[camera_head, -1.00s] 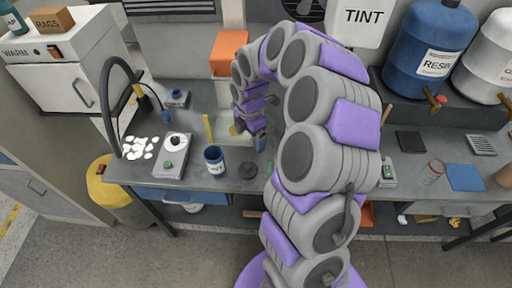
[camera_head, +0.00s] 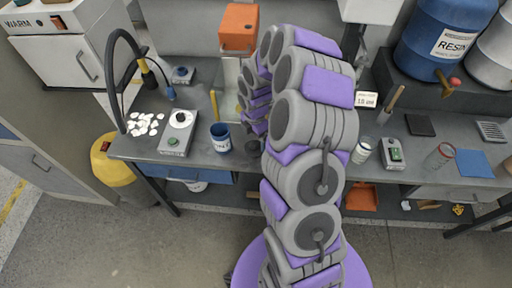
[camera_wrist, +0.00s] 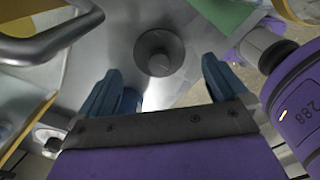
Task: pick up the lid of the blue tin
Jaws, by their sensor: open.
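The blue tin (camera_head: 220,138) stands upright and open-topped on the grey workbench, with a white label on its side. In the head view the lid (camera_head: 252,147) is right of the tin, partly beside my arm. My gripper (camera_wrist: 160,85) is open, with its blue fingers spread to either side below the lid in the wrist picture. Nothing is between the fingers. In the head view my arm mostly hides the gripper.
A scale-like box with a dial (camera_head: 178,133) and white pieces (camera_head: 146,123) are left of the tin. An orange-topped dispenser (camera_head: 238,27) stands behind. A green-buttoned box (camera_head: 393,153) and a white jar (camera_head: 361,151) are right of my arm. The bench's front edge is close to the lid.

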